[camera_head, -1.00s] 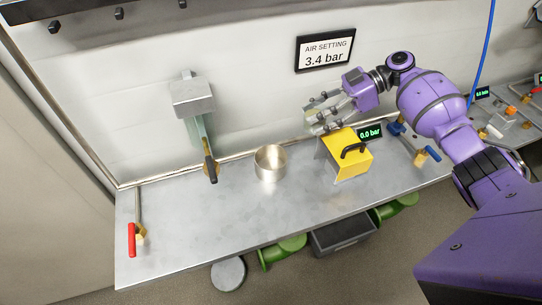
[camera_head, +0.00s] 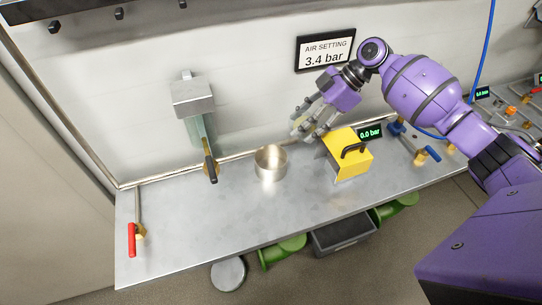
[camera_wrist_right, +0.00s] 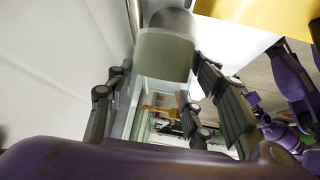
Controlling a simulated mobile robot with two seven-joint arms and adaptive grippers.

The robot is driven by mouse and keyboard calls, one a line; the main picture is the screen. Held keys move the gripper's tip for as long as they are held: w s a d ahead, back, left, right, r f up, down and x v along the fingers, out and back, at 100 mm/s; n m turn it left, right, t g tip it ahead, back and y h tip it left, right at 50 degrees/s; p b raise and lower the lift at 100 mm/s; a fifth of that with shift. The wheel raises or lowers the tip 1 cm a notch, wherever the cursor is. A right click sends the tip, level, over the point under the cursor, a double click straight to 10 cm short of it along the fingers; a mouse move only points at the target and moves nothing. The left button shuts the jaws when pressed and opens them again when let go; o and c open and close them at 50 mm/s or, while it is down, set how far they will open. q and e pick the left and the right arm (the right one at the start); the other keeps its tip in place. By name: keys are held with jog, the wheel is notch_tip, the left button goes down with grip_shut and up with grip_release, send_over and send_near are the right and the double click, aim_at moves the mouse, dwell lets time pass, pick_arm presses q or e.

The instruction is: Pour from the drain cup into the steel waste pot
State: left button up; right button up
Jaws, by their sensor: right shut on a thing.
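The steel waste pot (camera_head: 271,163) stands upright on the metal bench, left of the yellow box. My right gripper (camera_head: 304,126) is above the bench, up and to the right of the pot and apart from it. It is shut on the drain cup (camera_head: 298,124), a clear cup that is mostly hidden by the fingers. In the right wrist view the see-through drain cup (camera_wrist_right: 165,55) lies between the dark fingers. Its contents cannot be made out clearly. My left gripper is not in view.
A yellow box (camera_head: 350,160) with a black handle stands right of the pot, below my right gripper. A grey wall fixture with a valve (camera_head: 195,98) is at the left. A red-handled valve (camera_head: 132,238) stands at the bench's left end. The bench front is clear.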

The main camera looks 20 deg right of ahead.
jog(key=shift+a+f+h, duration=0.3)
jog(key=shift+f+h, duration=0.05)
jog(key=shift+f, duration=0.3)
jog(key=shift+a+f+h, duration=0.25)
jog(key=shift+f+h, duration=0.05)
jog(key=shift+f, duration=0.35)
jog(key=shift+a+f+h, duration=0.3)
jog(key=shift+f+h, duration=0.05)
jog(key=shift+f, duration=0.3)
jog(key=shift+a+f+h, duration=0.1)
jog(key=shift+h, duration=0.2)
jog(key=shift+a+f+h, duration=0.25)
jog(key=shift+a+h, duration=0.05)
jog(key=shift+h, duration=0.4)
jog(key=shift+r+h, duration=0.2)
jog(key=shift+h, duration=0.5)
jog(key=shift+a+f+n+h, duration=0.3)
jog(key=shift+f+h, duration=0.1)
jog(key=shift+h, duration=0.4)
jog(key=shift+h, duration=0.3)
